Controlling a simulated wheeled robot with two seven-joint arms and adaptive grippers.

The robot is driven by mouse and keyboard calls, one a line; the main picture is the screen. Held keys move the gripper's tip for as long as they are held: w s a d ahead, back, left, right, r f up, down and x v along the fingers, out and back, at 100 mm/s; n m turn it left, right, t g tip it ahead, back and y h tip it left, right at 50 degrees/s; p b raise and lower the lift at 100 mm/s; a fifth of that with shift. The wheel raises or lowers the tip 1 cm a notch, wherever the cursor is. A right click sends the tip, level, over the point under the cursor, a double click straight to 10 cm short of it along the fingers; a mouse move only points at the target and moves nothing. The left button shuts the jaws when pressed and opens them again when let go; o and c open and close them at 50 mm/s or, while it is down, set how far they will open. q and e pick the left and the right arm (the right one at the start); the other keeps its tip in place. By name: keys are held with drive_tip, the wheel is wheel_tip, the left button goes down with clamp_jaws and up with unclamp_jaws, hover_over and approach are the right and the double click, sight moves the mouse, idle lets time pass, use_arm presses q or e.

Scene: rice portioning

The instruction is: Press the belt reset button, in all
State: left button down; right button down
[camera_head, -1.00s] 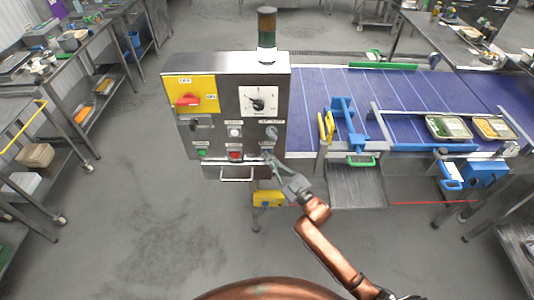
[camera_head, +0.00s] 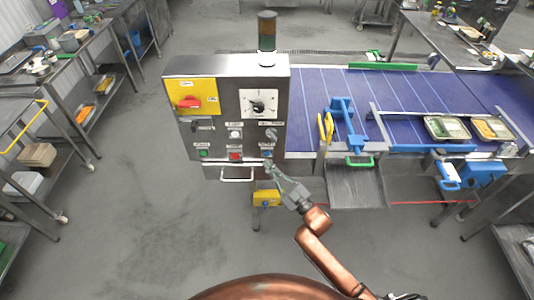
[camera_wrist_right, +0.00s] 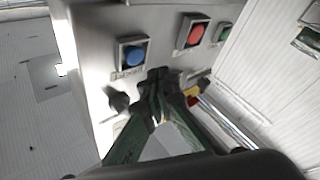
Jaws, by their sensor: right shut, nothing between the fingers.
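The control box (camera_head: 262,75) stands at the left end of the conveyor. On the lower part of its front are a green button (camera_head: 203,153), a red button (camera_head: 235,156) and a blue button (camera_head: 267,154). The labels are too small to read surely. My right gripper (camera_head: 270,167) is shut and empty, just below the blue button and apart from it. In the right wrist view, the blue button (camera_wrist_right: 134,56) is left of and above the shut fingertips (camera_wrist_right: 158,76); the red button (camera_wrist_right: 196,34) is farther right. My left gripper is not in view.
The box also has a red rotary switch (camera_head: 189,102) on a yellow plate, a dial (camera_head: 259,102), a white button (camera_head: 235,133) and a front handle (camera_head: 237,179). The blue belt (camera_head: 310,100) runs right, with food trays on it.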

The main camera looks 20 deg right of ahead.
drive_tip(key=s, duration=0.1)
drive_tip(key=s+a+p, duration=0.1)
drive_tip(key=s, duration=0.1)
drive_tip(key=shift+s, duration=0.15)
idle(0.7)
